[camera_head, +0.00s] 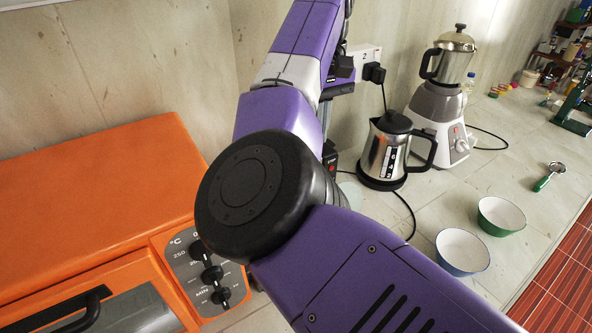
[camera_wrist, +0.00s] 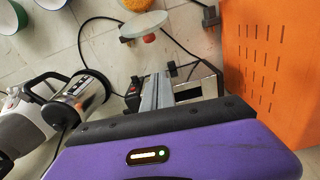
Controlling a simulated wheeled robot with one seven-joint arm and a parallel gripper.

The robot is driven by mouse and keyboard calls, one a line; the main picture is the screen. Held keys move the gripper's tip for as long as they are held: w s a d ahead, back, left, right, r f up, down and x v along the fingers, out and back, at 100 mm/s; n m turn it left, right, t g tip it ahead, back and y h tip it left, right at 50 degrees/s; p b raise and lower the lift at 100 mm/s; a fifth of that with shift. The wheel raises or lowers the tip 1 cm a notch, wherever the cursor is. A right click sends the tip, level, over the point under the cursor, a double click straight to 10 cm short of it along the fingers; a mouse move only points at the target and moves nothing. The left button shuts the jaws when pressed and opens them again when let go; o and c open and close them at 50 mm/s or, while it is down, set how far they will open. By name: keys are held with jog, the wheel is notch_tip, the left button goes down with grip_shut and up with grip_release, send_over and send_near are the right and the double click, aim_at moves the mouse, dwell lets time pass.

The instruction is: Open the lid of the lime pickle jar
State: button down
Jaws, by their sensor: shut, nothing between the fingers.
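I cannot make out a lime pickle jar for certain in either view. In the wrist view, a pale round disc (camera_wrist: 143,25) with a small reddish knob-like part stands near the top middle, apart from my gripper. An orange round thing (camera_wrist: 134,4) is cut off above it. My gripper (camera_wrist: 158,82) points down over the counter near the back wall, its grey fingers together and empty. In the head view my own arm covers the middle of the counter and most of my gripper.
A steel kettle (camera_head: 388,152) and a mixer grinder (camera_head: 440,103) stand right of my arm, with cords on the counter. An orange oven (camera_head: 95,185) fills the left. A white bowl (camera_head: 462,251), a green bowl (camera_head: 501,216) and a green-handled tool (camera_head: 548,177) lie at the right.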

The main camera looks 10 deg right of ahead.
notch_tip(320, 180, down, 10)
jog(key=shift+n, duration=0.4)
jog(key=shift+s+d+r+p, duration=0.2)
jog(key=shift+s+r+p, duration=0.1)
jog(key=shift+s, duration=0.4)
jog(key=shift+s+d+r+p, duration=0.15)
jog(key=shift+s+d+r, duration=0.1)
jog(key=shift+s, duration=0.5)
jog(key=shift+s+d+r+p, duration=0.15)
jog(key=shift+s+r+p, duration=0.15)
jog(key=shift+s, duration=0.4)
jog(key=shift+w, duration=0.1)
